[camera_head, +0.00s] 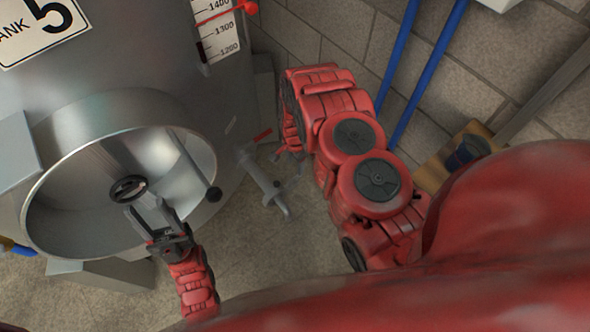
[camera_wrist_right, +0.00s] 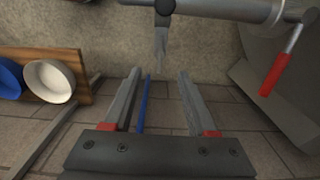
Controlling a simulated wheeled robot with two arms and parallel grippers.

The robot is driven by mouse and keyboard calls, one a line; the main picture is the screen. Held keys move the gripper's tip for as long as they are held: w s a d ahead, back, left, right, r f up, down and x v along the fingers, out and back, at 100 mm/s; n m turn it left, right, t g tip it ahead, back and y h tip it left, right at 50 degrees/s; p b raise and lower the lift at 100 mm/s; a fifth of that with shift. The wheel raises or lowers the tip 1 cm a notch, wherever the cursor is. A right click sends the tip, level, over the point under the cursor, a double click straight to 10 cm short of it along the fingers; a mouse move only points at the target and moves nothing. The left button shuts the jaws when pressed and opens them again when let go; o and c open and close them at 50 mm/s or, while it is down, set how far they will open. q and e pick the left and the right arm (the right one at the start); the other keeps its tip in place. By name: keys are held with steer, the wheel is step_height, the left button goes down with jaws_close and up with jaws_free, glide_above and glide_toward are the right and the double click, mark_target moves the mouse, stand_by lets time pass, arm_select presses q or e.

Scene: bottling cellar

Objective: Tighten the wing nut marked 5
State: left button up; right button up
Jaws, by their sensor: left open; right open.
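A drain valve (camera_head: 266,183) with a red handle (camera_wrist_right: 281,73) is beside the tank. A dark lever (camera_head: 190,165) with a ball end crosses the manway's right side. Blue poles (camera_head: 425,70) lean on the block wall. A wooden board (camera_wrist_right: 65,75) holds a white round part (camera_wrist_right: 48,82).

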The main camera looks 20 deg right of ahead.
step_height(320, 180, up, 9)
steer(key=p, duration=0.6)
steer(key=shift+w, duration=0.1)
